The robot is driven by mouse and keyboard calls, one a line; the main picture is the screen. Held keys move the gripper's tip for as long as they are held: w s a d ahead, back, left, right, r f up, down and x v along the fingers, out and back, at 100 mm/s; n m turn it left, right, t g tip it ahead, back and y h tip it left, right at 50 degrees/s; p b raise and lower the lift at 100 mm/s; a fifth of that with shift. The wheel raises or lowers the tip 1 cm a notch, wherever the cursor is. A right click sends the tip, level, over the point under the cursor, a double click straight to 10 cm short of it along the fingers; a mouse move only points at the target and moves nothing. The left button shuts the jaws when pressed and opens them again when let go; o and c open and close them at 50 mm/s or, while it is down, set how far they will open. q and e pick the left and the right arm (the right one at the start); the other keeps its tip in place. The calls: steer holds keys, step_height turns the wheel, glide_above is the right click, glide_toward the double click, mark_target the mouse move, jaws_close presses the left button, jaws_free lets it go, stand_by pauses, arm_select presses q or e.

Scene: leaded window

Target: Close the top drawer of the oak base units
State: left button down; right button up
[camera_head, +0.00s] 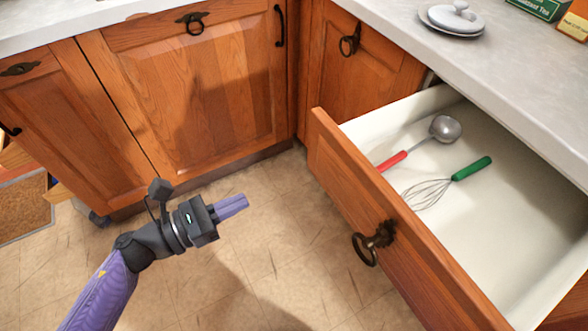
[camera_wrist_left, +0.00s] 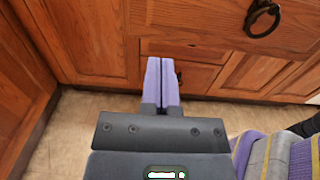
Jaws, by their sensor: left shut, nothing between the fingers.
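The top oak drawer (camera_head: 390,240) stands pulled far out at the right of the head view, with its pale inside showing. A dark ring pull (camera_head: 372,243) hangs on its front. In the wrist view a dark ring pull (camera_wrist_left: 262,18) shows at the upper right on an oak front. My left gripper (camera_head: 246,200) is to the left of the drawer front, clear of it, over the floor. Its purple fingers are together and empty, and they also show in the wrist view (camera_wrist_left: 162,62). My right gripper is not in view.
In the drawer lie a red-handled ladle (camera_head: 445,128) and a green-handled whisk (camera_head: 470,169). Other oak cupboards (camera_head: 195,90) stand closed at the back left. Tiled floor (camera_head: 270,265) is free before the drawer.

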mark_target(327, 166)
arm_select(q)
steer(key=x, duration=0.9)
steer(key=s+x, duration=0.1)
steer(key=x, duration=0.3)
steer(key=shift+w+d+r, duration=0.2)
steer(key=shift+w+d, duration=0.05)
steer(key=shift+d, duration=0.4)
steer(key=shift+w+d, duration=0.35)
steer(key=shift+d, duration=0.05)
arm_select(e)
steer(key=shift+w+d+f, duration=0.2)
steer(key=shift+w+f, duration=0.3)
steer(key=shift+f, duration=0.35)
